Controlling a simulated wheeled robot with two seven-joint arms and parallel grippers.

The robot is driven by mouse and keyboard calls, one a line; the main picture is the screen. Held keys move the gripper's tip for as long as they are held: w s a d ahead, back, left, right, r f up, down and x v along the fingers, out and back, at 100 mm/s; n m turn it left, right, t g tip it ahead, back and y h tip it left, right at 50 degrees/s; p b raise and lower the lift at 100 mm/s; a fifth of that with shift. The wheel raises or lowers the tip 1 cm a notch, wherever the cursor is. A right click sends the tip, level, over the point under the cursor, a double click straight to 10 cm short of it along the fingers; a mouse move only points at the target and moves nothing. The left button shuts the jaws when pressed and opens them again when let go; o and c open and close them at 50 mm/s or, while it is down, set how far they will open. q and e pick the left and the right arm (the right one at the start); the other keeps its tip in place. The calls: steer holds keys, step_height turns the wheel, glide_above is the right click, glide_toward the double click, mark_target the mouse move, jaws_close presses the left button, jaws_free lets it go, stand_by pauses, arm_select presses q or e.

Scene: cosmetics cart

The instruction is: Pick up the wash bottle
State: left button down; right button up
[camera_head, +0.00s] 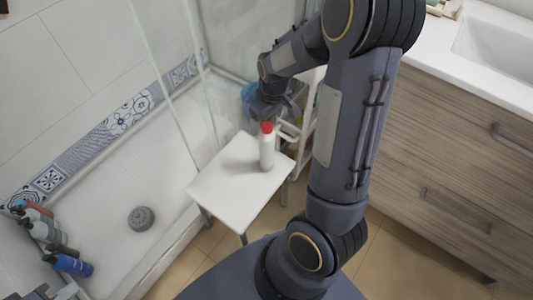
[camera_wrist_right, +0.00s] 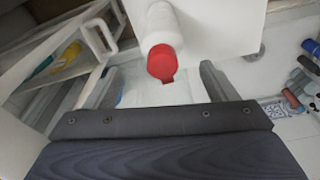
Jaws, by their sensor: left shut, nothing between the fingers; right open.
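The wash bottle (camera_head: 267,152), white with a red cap, stands upright on a small white table. In the right wrist view the bottle (camera_wrist_right: 158,25) shows from above, its red cap towards me. My right gripper (camera_head: 266,112) is just above and behind the cap in the head view. In the right wrist view my right gripper (camera_wrist_right: 156,78) is open, with one finger on each side of the cap and gaps between. The fingers do not touch the bottle. My left gripper (camera_head: 62,292) shows only in part at the bottom left corner, away from the bottle.
The white table (camera_head: 222,200) is otherwise bare. A white rack (camera_wrist_right: 100,35) stands close beside it. Several bottles (camera_head: 70,264) are in the shower at left, near the drain (camera_head: 141,218). A wooden cabinet (camera_head: 450,140) with a sink stands at right.

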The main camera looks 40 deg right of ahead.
mark_target(266, 133)
steer(key=f, duration=0.2)
steer(key=f+b, duration=0.1)
steer(key=f, duration=0.2)
steer(key=f+b, duration=0.1)
steer(key=f, duration=0.1)
steer(key=shift+w+a+f, duration=0.15)
steer(key=shift+w+f, duration=0.05)
steer(key=shift+w, duration=0.05)
steer(key=c, duration=1.7)
